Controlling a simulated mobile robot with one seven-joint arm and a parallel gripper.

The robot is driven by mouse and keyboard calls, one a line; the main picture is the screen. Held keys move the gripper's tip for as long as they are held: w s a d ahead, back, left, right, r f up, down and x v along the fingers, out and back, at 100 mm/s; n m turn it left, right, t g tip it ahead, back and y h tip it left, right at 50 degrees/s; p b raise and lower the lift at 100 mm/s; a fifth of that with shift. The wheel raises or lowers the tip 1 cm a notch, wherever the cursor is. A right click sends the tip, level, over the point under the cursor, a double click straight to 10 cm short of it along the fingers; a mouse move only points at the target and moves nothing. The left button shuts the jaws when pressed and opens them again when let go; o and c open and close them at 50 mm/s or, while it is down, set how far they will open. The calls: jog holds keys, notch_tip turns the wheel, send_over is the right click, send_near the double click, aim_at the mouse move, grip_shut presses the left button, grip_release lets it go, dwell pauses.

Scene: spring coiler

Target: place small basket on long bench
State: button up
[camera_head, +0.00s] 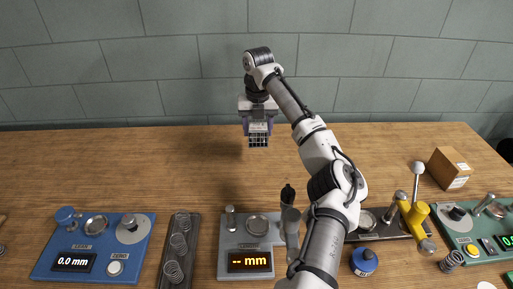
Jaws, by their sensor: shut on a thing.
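The small basket (258,141) is dark with an open grid of slots. It hangs beneath my gripper (257,125), which is shut on it. My gripper points down near the back of the long wooden bench (130,165). The basket appears to be over the bench, with a faint shadow on the wood near it. Whether its bottom touches the wood, I cannot tell. The fingertips are small in this view and partly merge with the basket.
A blue device (92,246), a spring tray (179,252) and a grey gauge (248,250) line the front. The back left wood is clear.

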aim_at(258, 121)
notch_tip(258, 121, down, 8)
jog(key=shift+f+p, duration=0.1)
jog(key=shift+p, duration=0.75)
jog(key=shift+f, duration=0.15)
jog(key=o, duration=1.2)
notch_tip(258, 121, up, 12)
jog(key=b, duration=0.3)
jog(key=shift+r, duration=0.2)
